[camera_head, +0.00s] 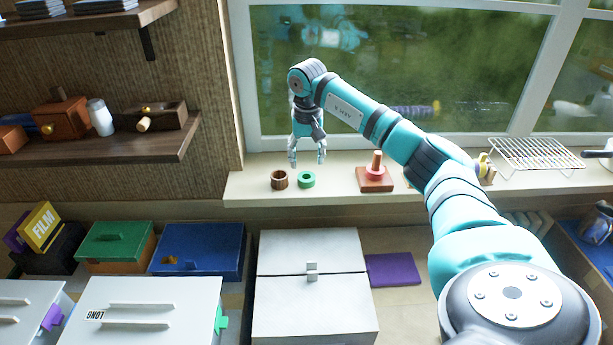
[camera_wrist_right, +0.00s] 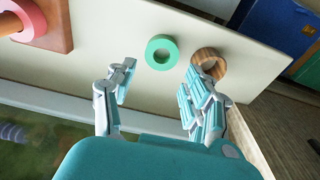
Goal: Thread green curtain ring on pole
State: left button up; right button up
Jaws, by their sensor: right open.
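The green curtain ring (camera_head: 306,180) lies flat on the window sill, just right of a brown wooden ring (camera_head: 279,180). The pole (camera_head: 377,160) stands upright on a wooden base (camera_head: 375,184) further right on the sill, with a pink ring (camera_head: 376,172) around it. My right gripper (camera_head: 307,163) is open and empty above the sill, just over the green ring. In the right wrist view the green ring (camera_wrist_right: 161,53) lies beyond and between the open fingers (camera_wrist_right: 158,78), and the wooden ring (camera_wrist_right: 208,61) is by one finger's tip. My left gripper is not in view.
A wire rack (camera_head: 535,154) sits on the sill at the right. The window (camera_head: 400,60) stands behind the sill. Below are a white cabinet (camera_head: 312,290), a blue box (camera_head: 198,250) and a green-lidded box (camera_head: 115,241). Shelves (camera_head: 120,150) hang at the left.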

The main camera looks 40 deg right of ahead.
aim_at(307, 174)
jog(key=shift+s+a+f+p, duration=0.1)
jog(key=shift+f+p, duration=0.25)
jog(key=shift+f, duration=0.45)
notch_tip(307, 174, down, 4)
jog(key=shift+r+p, duration=0.1)
jog(key=shift+p, duration=0.85)
jog(key=shift+w+f, duration=0.2)
jog(key=shift+f, duration=0.25)
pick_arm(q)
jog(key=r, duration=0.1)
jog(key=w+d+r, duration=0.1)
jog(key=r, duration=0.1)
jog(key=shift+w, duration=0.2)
pick_arm(e)
jog(key=c, duration=0.5)
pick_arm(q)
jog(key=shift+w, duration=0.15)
